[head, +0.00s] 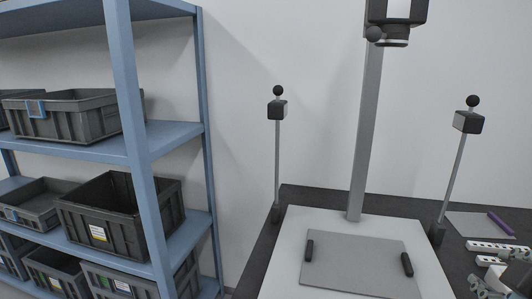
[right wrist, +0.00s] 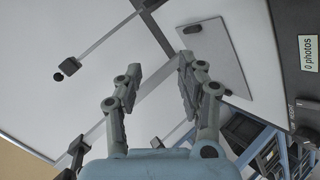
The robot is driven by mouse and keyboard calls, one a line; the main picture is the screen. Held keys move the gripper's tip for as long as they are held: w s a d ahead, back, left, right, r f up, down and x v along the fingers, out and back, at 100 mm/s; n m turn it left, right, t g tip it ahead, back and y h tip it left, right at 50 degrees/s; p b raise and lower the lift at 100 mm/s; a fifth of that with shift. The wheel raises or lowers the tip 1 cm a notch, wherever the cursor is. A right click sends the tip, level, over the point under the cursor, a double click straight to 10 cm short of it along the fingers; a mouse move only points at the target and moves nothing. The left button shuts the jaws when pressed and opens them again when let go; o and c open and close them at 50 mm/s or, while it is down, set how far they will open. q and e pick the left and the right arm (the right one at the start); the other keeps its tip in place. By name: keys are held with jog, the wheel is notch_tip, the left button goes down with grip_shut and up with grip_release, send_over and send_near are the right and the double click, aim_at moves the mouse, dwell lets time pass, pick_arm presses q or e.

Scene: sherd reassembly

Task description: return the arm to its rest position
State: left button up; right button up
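My right gripper (head: 494,285) shows at the bottom right corner of the head view, partly cut off by the frame edge. In the right wrist view its two fingers (right wrist: 161,70) are spread apart with nothing between them. Beyond the fingers are the pale stand base and the grey board (right wrist: 215,58). My left gripper is in neither view.
A camera stand with a grey column (head: 367,130) rises from a white base (head: 280,262). Two lamp posts (head: 277,150) (head: 459,165) flank it. White strips (head: 490,247) lie near my right gripper. A blue shelf (head: 183,140) with grey bins (head: 120,220) stands left.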

jog(key=s+a+f+m+g+y, duration=0.2)
jog(key=s+a+f+m+g, duration=0.15)
jog(key=s, duration=0.35)
jog(key=s+a+f+m+g+y, duration=0.25)
jog(key=s+a+f+g, duration=0.2)
jog(key=s, duration=0.25)
jog(key=s+d+f, duration=0.1)
jog(key=d+f, duration=0.1)
jog(key=f, duration=1.1)
jog(key=s+d+f, duration=0.1)
jog(key=f, duration=1.1)
jog(key=s+d+f+g, duration=0.1)
jog(key=s+f, duration=1.6)
jog(key=s, duration=0.1)
jog(key=shift+s+d+f+m+g, duration=0.2)
jog(key=shift+s+f+m+g, duration=0.05)
jog(key=shift+f+m+g, duration=0.15)
jog(key=shift+c, duration=0.4)
